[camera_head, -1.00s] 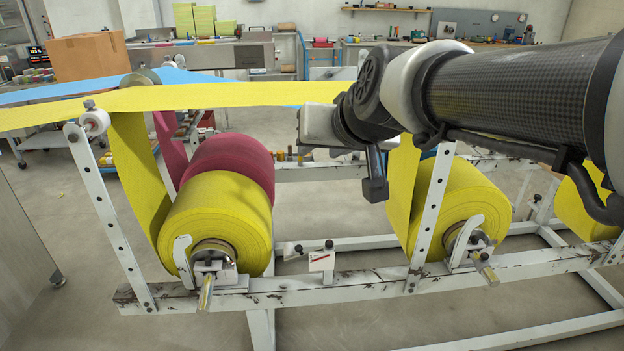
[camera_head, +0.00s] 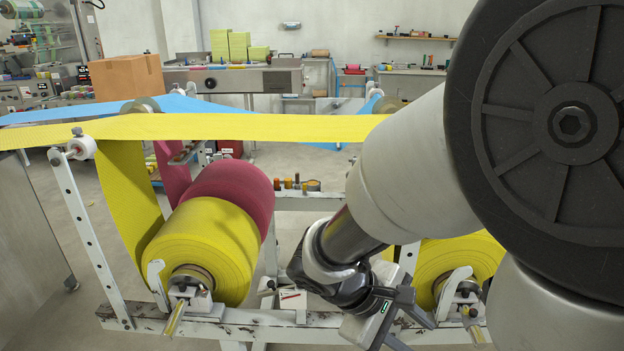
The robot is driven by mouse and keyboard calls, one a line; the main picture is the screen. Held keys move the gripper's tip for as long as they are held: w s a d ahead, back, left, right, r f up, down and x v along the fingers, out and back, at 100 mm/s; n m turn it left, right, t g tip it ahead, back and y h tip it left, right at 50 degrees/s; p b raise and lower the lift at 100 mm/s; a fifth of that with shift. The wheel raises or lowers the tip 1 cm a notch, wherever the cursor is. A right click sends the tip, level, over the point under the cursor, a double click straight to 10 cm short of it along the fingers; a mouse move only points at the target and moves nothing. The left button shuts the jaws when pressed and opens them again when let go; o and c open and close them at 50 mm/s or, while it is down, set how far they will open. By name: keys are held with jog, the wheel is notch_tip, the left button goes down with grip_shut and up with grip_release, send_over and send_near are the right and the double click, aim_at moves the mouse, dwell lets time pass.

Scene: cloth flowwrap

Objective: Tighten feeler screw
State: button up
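A small white bracket (camera_head: 291,298) with a red line on its face stands on the front rail of the white frame. A black knob (camera_head: 267,287) sits at its left, and another dark knob shows at its top. I cannot tell which one is the feeler screw. My gripper (camera_head: 402,326) is to the right of the bracket, low in front of the rail and apart from the bracket. Its dark fingers are seen from an angle, and I cannot tell how far they are parted. No held thing shows.
A yellow roll (camera_head: 208,248) and a dark red roll (camera_head: 240,190) are left of the bracket. A second yellow roll (camera_head: 455,262) is at right, partly behind my arm. A yellow web (camera_head: 240,127) crosses above. An upright post (camera_head: 92,240) stands at left.

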jog(key=w+a+f+n+t+h, duration=0.2)
jog(key=w+n+t+h, duration=0.1)
jog(key=w+n, duration=0.15)
jog(key=n+t+y+p, duration=0.2)
jog(key=n+t+y, duration=0.6)
jog(key=n+t, duration=0.95)
send_near(301, 284)
jog(key=w+d+r+n+g+b, duration=0.1)
jog(key=w+g, duration=0.1)
jog(key=w, duration=0.5)
jog(key=w+r+n+g+b, duration=0.1)
jog(key=w+r+n+b, duration=0.1)
jog(key=w, duration=0.5)
jog(key=shift+d+g+b, duration=0.3)
jog(key=shift+d+g, duration=0.05)
jog(key=shift+d, duration=0.05)
jog(key=shift+w+f, duration=0.1)
jog(key=shift+w, duration=0.05)
grip_shut()
